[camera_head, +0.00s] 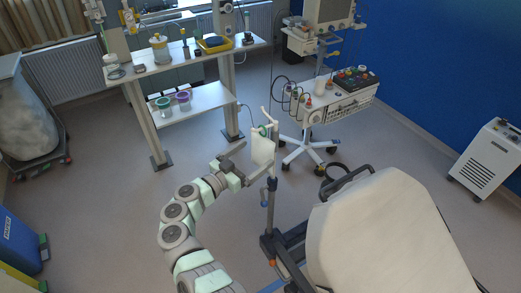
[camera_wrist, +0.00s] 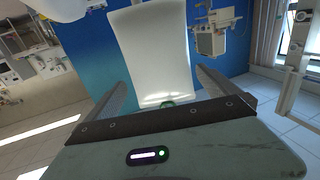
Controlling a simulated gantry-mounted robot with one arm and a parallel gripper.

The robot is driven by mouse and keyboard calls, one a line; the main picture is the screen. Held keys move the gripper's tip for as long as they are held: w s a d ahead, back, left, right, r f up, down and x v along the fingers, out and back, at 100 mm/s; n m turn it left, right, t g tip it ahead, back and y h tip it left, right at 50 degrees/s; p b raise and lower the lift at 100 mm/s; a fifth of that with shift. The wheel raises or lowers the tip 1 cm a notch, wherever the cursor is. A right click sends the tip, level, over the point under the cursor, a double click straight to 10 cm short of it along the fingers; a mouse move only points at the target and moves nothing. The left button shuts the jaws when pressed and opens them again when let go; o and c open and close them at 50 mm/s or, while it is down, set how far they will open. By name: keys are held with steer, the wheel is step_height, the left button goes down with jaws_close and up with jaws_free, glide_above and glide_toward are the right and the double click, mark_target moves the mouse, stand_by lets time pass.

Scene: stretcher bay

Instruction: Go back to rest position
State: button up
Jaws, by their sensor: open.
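My gripper (camera_head: 253,160) is at the middle of the head view, its two dark fingers spread apart. A white flat bag or container (camera_head: 262,148) hangs upright by a pole (camera_head: 271,190), just beyond the fingers. In the wrist view, my gripper (camera_wrist: 162,78) has one finger at each side and a large white panel (camera_wrist: 152,45), apparently the same item, stands ahead between them. Gaps show on both sides, so it does not look gripped. A small green part (camera_wrist: 167,103) shows at its lower end, partly hidden by the gripper's body.
A stretcher (camera_head: 385,235) with a pale cover stands at lower right, its dark rail close to the pole. A wheeled equipment cart (camera_head: 335,103) stands behind. A shelf bench (camera_head: 190,106) is at back left. The floor left of my arm (camera_head: 105,215) is clear.

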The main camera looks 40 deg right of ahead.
steer(key=a, duration=0.6)
steer(key=shift+a, duration=0.3)
steer(key=shift+s+r, duration=0.1)
steer(key=shift+s, duration=0.05)
